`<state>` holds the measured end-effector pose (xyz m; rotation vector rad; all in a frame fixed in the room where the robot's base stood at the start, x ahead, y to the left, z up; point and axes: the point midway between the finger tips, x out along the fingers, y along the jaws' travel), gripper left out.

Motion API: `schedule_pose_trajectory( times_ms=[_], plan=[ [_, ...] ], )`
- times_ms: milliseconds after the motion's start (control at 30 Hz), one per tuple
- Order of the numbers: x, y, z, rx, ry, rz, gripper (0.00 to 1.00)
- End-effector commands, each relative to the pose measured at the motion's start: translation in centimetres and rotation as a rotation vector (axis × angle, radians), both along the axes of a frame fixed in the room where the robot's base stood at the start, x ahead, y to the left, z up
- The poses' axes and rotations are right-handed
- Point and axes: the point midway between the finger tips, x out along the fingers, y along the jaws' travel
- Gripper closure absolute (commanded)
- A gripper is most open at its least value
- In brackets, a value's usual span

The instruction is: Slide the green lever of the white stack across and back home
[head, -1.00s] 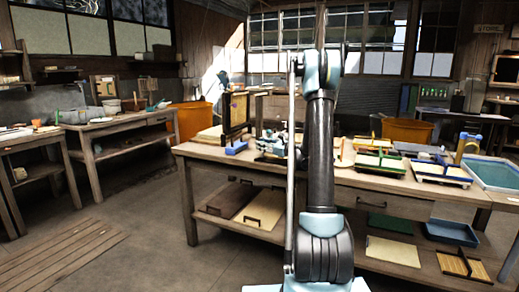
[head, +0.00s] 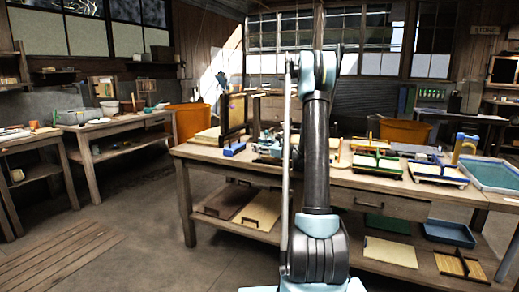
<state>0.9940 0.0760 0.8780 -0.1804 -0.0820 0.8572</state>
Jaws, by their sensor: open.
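Two low stacked pieces with pale bases lie on the right half of the long wooden workbench (head: 225,160). The left stack (head: 377,163) has green edging and a yellow upright. The right stack (head: 438,174) has a whitish base with blue and green parts on top. At this size I cannot tell which one is the white stack, and I cannot make out its green lever. My arm rises in the middle of the view in front of the bench. My gripper does not show; the arm's far end is hidden behind its upper joint.
A dark upright frame (head: 233,114) stands on the left part. Boards and a blue tray (head: 450,233) lie on the lower shelf.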

Motion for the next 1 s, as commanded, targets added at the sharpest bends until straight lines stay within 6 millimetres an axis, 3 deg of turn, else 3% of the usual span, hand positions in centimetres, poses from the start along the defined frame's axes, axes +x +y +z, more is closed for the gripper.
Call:
schedule_pose_trajectory(
  times_ms=[600, 1000],
  plan=[
    [-6.7, -7.7, -0.1, 0.0, 0.001, -0.003, 0.54],
    [-7.7, -8.9, -0.1, 0.0, 0.001, -0.001, 0.54]
  ],
)
